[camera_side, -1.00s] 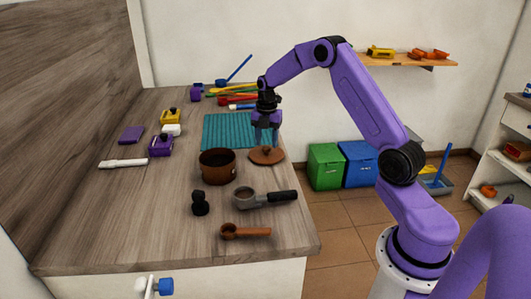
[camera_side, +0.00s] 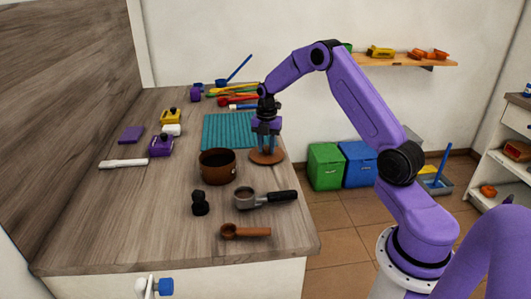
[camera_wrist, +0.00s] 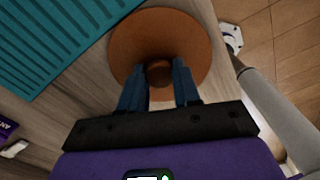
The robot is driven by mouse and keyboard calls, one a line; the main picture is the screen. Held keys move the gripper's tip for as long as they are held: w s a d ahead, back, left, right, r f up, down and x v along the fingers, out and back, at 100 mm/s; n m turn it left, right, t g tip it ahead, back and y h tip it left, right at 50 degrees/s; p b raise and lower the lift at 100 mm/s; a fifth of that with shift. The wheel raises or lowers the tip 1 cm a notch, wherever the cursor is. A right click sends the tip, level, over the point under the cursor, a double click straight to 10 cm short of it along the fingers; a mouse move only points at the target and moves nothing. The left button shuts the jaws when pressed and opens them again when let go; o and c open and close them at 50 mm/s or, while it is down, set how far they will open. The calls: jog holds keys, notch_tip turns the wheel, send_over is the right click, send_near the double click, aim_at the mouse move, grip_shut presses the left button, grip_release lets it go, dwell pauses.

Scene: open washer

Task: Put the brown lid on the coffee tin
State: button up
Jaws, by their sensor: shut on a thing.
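The brown lid (camera_side: 267,157) is a round disc with a small knob, lying flat on the counter by its right edge. In the wrist view the lid (camera_wrist: 183,35) fills the upper middle, its knob (camera_wrist: 159,72) between my fingers. My gripper (camera_side: 266,150) points down over the lid, its blue fingertips shut on the knob; they also show in the wrist view (camera_wrist: 159,80). The coffee tin (camera_side: 218,169) is a brown, round, open-topped tin standing upright on the counter, just left of and nearer than the lid.
A portafilter (camera_side: 265,197), a dark tamper (camera_side: 200,203) and a brown scoop (camera_side: 246,231) lie in front of the tin. A teal mat (camera_side: 229,130) lies behind it. A white stick (camera_side: 123,163) and purple items lie left. The counter between them and the tin is clear.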

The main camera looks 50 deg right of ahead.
grip_shut()
jog(key=shift+r, duration=0.35)
jog(key=shift+r, duration=0.35)
jog(key=shift+r, duration=0.2)
notch_tip(320, 180, up, 7)
jog(key=shift+r, duration=0.15)
dwell(0.6)
